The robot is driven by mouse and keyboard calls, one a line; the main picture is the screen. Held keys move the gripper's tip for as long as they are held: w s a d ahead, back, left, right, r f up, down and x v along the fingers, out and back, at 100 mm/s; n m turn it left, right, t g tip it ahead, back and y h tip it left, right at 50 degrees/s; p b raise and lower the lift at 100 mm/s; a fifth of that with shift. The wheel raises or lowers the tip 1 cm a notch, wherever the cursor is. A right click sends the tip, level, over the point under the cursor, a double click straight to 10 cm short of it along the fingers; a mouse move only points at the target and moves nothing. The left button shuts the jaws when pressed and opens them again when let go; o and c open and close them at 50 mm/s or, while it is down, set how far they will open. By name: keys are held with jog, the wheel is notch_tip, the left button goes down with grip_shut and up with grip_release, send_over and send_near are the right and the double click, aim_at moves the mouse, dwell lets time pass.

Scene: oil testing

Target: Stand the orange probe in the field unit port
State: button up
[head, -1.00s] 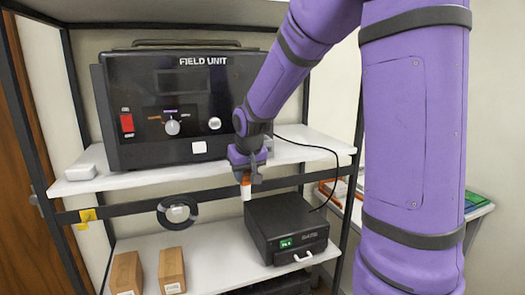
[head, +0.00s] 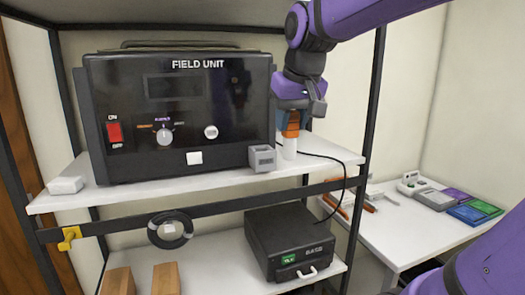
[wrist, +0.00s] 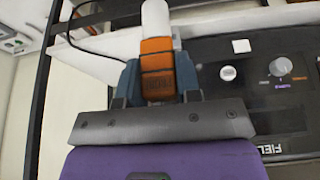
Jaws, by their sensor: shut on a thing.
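The orange probe (head: 291,130) has an orange upper body and a white lower end. My gripper (head: 292,108) is shut on its orange part and holds it roughly upright. In the wrist view the probe (wrist: 157,60) sits between the two fingers of my gripper (wrist: 155,82). The black field unit (head: 180,115) stands on the upper shelf, left of the probe. A small grey block (head: 262,158) sits at the unit's lower right front, just left of the probe's white end. I cannot tell whether its top has an opening, or whether the probe touches the shelf.
The white upper shelf (head: 120,198) carries a small white box (head: 66,186) at left. A black instrument (head: 290,242) and cardboard boxes (head: 166,279) stand on the lower shelf. A black cable runs behind the probe. A white side table (head: 405,235) holds several items at right.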

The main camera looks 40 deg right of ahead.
aim_at(262, 112)
jog(key=w+d, duration=0.1)
jog(key=w, duration=0.4)
jog(key=w+d, duration=0.2)
jog(key=w, duration=0.4)
jog(key=w+d, duration=0.1)
jog(key=w, duration=0.4)
jog(key=shift+w+d, duration=0.35)
jog(key=shift+d, duration=0.05)
jog(key=shift+s+f, duration=0.1)
jog(key=shift+f, duration=3.45)
jog(key=shift+f, duration=0.15)
jog(key=o, duration=1)
jog(key=shift+o, duration=0.2)
